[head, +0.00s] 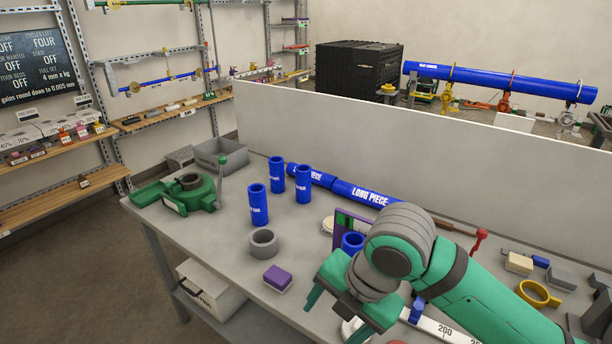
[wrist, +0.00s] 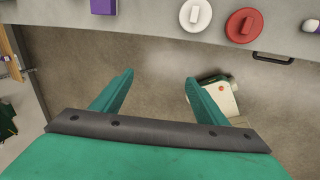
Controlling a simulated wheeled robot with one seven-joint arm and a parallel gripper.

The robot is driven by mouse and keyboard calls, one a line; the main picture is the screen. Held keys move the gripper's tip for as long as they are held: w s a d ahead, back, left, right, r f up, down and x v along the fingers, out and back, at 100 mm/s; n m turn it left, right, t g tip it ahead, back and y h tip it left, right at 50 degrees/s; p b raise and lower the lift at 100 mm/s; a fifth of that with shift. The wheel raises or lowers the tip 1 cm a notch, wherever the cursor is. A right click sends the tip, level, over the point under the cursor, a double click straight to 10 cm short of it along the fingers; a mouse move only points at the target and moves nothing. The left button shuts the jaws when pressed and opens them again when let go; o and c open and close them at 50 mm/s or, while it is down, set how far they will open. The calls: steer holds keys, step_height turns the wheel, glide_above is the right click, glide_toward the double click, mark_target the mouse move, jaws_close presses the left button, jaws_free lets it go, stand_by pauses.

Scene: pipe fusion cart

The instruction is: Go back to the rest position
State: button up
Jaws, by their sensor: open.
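My gripper (head: 338,291) is open and hangs over the front edge of the grey bench (head: 223,233), in front of the tools there. In the wrist view its two green fingers (wrist: 152,92) are spread, with nothing between them but the floor below. A purple block (head: 278,279) lies on the bench left of my gripper, and it also shows in the wrist view (wrist: 103,6). A grey ring (head: 264,243) lies behind the block. My arm covers part of a blue cylinder (head: 352,241) and the things around it.
Several upright blue cylinders (head: 258,205) stand mid-bench. A long blue pipe (head: 362,194) lies before the low white partition (head: 330,143). A green clamp (head: 190,192) sits at the left end. A yellow ring (head: 539,294) and small blocks lie right. Open floor (head: 110,270) extends left.

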steer(key=w+a+r+m+t+y, duration=0.45)
steer(key=a+m+t, duration=0.2)
steer(key=a, duration=0.25)
steer(key=w+a+r+m+t+y, duration=0.3)
steer(key=w+a+m+t+y, duration=0.3)
steer(key=a, duration=0.3)
steer(key=s+d+f+m+t+h, duration=0.1)
steer(key=s+d+f+m+h, duration=0.1)
steer(key=s+f+m+h, duration=0.35)
steer(key=s+d+f+m+t+h, duration=0.1)
steer(key=s+d+f+m+h, duration=0.15)
steer(key=f+m, duration=0.55)
steer(key=s+d+f+m+t+h, duration=0.2)
steer(key=s+f+m+h, duration=0.15)
steer(key=f, duration=0.65)
steer(key=s+d+f+g, duration=0.1)
steer(key=s+d+f, duration=0.1)
steer(key=s, duration=0.6)
steer(key=s+d+f+g+h, duration=0.1)
steer(key=s+d+f, duration=0.1)
steer(key=s, duration=0.6)
steer(key=s+d+f+g+h, duration=0.1)
steer(key=s+d+f, duration=0.1)
steer(key=s, duration=0.6)
steer(key=shift+s+d+f+n, duration=0.25)
steer(key=shift+s+f+n, duration=0.2)
steer(key=shift+f, duration=0.2)
